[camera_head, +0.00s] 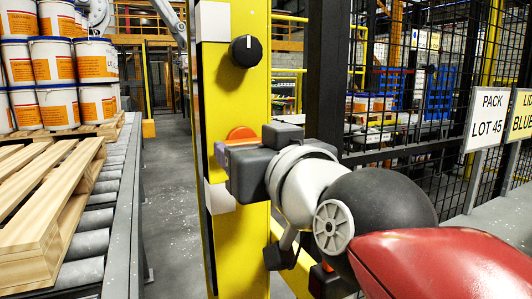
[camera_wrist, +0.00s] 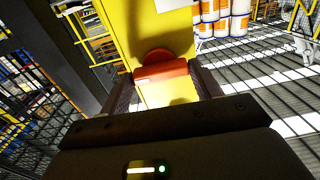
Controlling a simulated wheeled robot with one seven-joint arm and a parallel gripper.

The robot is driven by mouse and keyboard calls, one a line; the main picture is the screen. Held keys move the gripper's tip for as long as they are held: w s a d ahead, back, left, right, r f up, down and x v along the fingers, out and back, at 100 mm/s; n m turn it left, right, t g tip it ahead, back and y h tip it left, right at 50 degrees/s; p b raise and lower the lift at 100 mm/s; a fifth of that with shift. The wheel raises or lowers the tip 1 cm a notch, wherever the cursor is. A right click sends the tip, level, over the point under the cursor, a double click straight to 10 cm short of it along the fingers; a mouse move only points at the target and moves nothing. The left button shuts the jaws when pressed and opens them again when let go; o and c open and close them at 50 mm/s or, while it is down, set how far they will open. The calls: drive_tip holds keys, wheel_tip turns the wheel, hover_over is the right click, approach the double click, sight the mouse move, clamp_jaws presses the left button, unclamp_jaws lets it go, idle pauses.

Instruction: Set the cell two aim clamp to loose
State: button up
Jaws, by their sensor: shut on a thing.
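A yellow post (camera_head: 241,90) stands in front of me in the head view. A red-orange clamp (camera_head: 241,133) with a round disc is on its face, mostly hidden behind my gripper. In the wrist view the clamp's red bar (camera_wrist: 161,71) lies crosswise between my two fingers, with its round disc just beyond against the post. My gripper (camera_head: 226,163) is at the post and shut on this bar; the fingers (camera_wrist: 163,80) also show in the wrist view. A cell number or clamp setting marking is not readable.
A black knob (camera_head: 245,50) with a white line pointing up sits higher on the post. At left are a roller conveyor (camera_head: 98,220), a wooden pallet (camera_head: 45,200) and stacked pails (camera_head: 55,75). A mesh fence (camera_head: 410,90) and signs (camera_head: 487,118) stand at right.

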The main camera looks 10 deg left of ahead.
drive_tip(key=o, duration=1)
drive_tip(key=b+v, duration=0.1)
drive_tip(key=v, duration=0.6)
drive_tip(key=shift+s+d, duration=0.25)
drive_tip(key=shift+s, duration=0.05)
drive_tip(key=shift+s, duration=0.1)
